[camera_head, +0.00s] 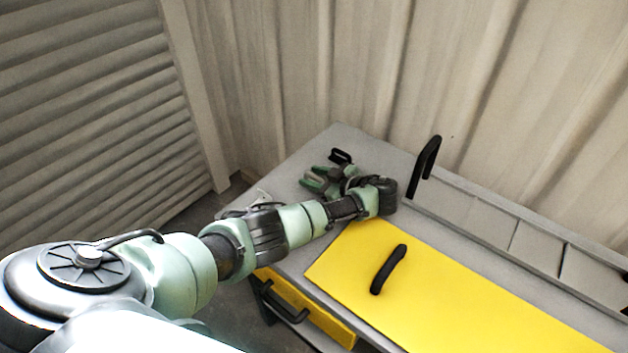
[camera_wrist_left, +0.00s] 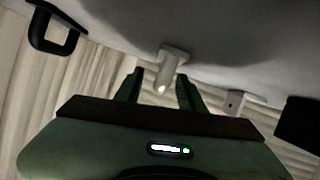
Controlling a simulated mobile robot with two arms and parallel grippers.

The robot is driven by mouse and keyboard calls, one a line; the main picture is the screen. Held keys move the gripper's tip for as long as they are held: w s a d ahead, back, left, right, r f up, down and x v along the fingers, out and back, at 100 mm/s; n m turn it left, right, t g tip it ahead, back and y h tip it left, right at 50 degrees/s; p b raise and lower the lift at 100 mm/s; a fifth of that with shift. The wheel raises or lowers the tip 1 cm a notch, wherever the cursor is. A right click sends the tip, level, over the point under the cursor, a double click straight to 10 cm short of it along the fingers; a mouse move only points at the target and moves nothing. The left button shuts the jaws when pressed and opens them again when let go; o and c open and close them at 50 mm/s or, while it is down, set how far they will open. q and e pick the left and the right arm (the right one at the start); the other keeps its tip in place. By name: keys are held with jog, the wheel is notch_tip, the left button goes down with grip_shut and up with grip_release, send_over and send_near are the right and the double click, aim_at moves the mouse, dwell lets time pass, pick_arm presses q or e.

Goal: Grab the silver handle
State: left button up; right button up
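The silver handle (camera_wrist_left: 170,65) is a short, pale grey peg on a small base, standing out from a grey surface in the left wrist view. My left gripper (camera_wrist_left: 160,76) is open, with one dark green finger on each side of the handle. Gaps show between the handle and both fingers, so it is not gripped. In the head view my left gripper (camera_head: 314,179) is at the far left end of the grey tank unit (camera_head: 345,139). I cannot make out the silver handle clearly there. My right gripper is not in view.
A black handle (camera_head: 340,156) is close beyond the gripper; a black handle also shows in the wrist view (camera_wrist_left: 50,32). A yellow lid (camera_head: 440,290) with a black handle (camera_head: 388,269) lies right of my arm. Another black handle (camera_head: 424,165) stands near the corrugated wall (camera_head: 400,70).

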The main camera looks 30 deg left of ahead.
pick_arm(q)
jog(key=shift+c, duration=0.2)
grip_shut()
